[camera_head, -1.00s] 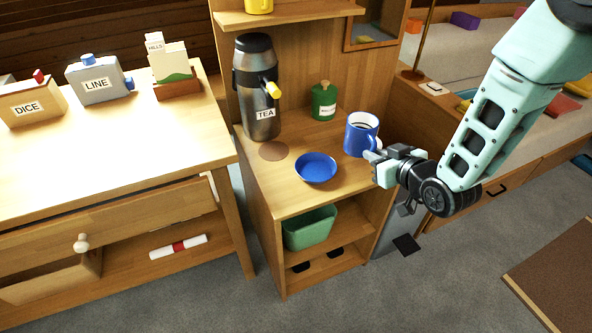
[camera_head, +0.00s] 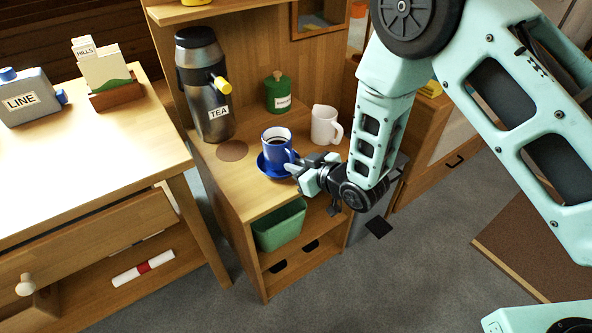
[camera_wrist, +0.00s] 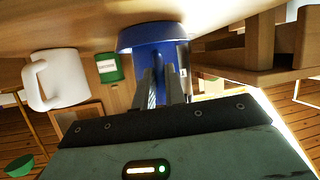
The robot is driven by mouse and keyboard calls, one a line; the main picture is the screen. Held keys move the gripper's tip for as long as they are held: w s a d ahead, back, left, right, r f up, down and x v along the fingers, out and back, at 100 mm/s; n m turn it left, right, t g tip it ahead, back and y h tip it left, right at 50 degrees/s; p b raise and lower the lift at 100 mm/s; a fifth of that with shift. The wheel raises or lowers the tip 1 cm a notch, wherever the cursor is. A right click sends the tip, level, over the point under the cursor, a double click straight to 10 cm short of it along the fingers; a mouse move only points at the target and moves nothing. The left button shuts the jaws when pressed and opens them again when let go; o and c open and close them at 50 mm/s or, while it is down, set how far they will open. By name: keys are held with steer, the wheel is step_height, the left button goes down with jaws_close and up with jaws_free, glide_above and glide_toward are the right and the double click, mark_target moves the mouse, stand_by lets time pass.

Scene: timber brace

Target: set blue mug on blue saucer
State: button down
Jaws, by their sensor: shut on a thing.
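The handle is mostly hidden by the fingers.
A white mug (camera_head: 325,126) stands just right of the blue mug. The TEA flask (camera_head: 207,90) and a green canister (camera_head: 278,93) stand behind. A brown round mat (camera_head: 232,151) lies bare on the left. A green bin (camera_head: 280,226) sits on the shelf below.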

steer(key=shift+f, duration=0.7)
steer(key=c, duration=1.5)
jaws_free()
steer(key=shift+o, duration=0.2)
steer(key=shift+s+d, duration=0.1)
steer(key=s+d+r+g+h, duration=0.3)
steer(key=s+r, duration=0.4)
steer(key=s, duration=0.3)
steer(key=s+d+r+m+g+h, duration=0.1)
steer(key=s+d+r+g+h, duration=0.1)
steer(key=s+d+r, duration=0.4)
steer(key=s+d+r+g+h, duration=0.3)
steer(key=s+r, duration=0.4)
steer(key=s, duration=0.7)
steer(key=shift+s+d+r+m+g+h, duration=0.3)
steer(key=shift+d+m+g, duration=0.1)
steer(key=shift+d+g, duration=0.5)
